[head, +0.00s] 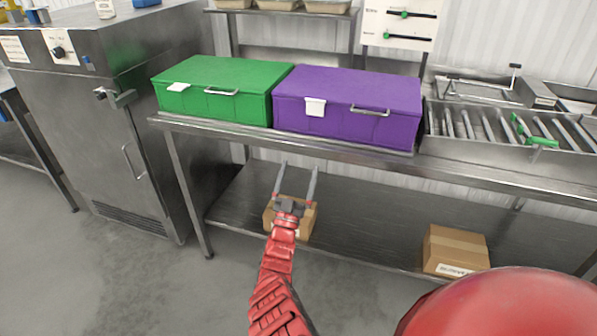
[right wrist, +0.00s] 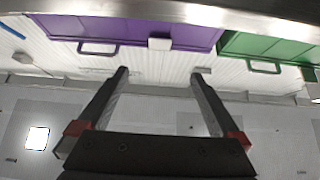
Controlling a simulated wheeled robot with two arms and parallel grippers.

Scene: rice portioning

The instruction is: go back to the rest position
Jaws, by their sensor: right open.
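My right gripper (head: 300,167) reaches out in the middle of the head view, its two grey fingers apart with nothing between them. It is in front of the steel table's front edge, below the purple box, with a cardboard box on the lower shelf behind it. In the right wrist view the same open fingers (right wrist: 161,72) show empty, with the purple box (right wrist: 130,32) and the green box (right wrist: 270,48) beyond. My left gripper is not in view.
A closed green box (head: 215,88) and closed purple box (head: 350,100) stand on the steel table (head: 470,172). Cardboard boxes (head: 268,215) (head: 455,250) sit on the lower shelf. A roller conveyor (head: 500,125) is at right, a steel cabinet (head: 90,140) at left. Floor in front is clear.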

